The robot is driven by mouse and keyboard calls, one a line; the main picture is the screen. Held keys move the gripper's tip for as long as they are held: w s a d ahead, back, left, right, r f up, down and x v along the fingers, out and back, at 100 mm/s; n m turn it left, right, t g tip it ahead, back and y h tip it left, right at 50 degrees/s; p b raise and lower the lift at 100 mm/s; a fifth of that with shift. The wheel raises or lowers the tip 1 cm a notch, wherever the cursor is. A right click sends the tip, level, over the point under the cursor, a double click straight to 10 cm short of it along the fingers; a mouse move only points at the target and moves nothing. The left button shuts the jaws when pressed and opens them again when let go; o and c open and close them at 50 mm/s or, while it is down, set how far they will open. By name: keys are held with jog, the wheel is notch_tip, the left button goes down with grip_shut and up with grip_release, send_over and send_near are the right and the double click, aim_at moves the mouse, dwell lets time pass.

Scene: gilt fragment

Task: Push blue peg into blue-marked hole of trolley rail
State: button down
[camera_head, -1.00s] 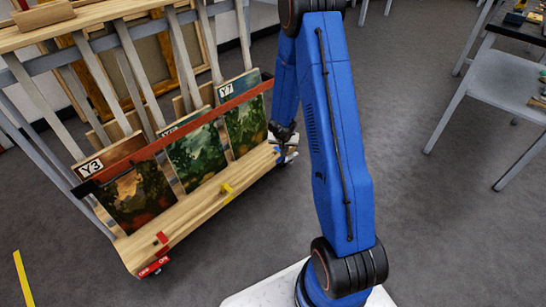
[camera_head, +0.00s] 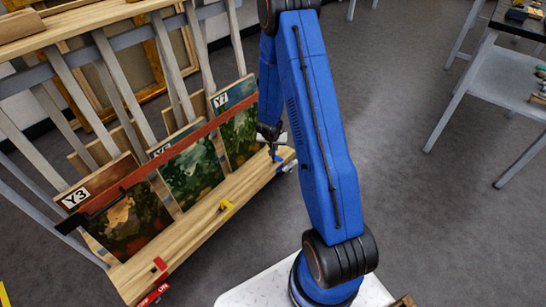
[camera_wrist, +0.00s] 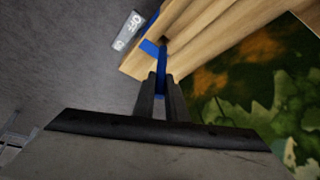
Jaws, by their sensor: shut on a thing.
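The trolley rail (camera_head: 190,232) is a pale wooden ledge with red, yellow and blue marks; it also fills the top of the wrist view (camera_wrist: 205,40). My gripper (camera_wrist: 158,88) is shut on the thin blue peg (camera_wrist: 162,66), which points away from the fingers toward the rail. The blue mark (camera_wrist: 149,47) lies beside the peg's far end, close to a dark spot that looks like the hole. I cannot tell whether the tip is inside it. In the head view, my gripper (camera_head: 269,133) is above the rail's far right end, with the peg (camera_head: 276,154) below it.
A grey OFF pedal (camera_wrist: 128,30) shows at the rail's end. A grey table (camera_head: 495,85) stands right. Floor between is clear.

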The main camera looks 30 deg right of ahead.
aim_at(274, 159)
jog(key=shift+f, duration=2.9)
jog(key=c, duration=1.8)
grip_release()
jog(key=shift+f, duration=0.1)
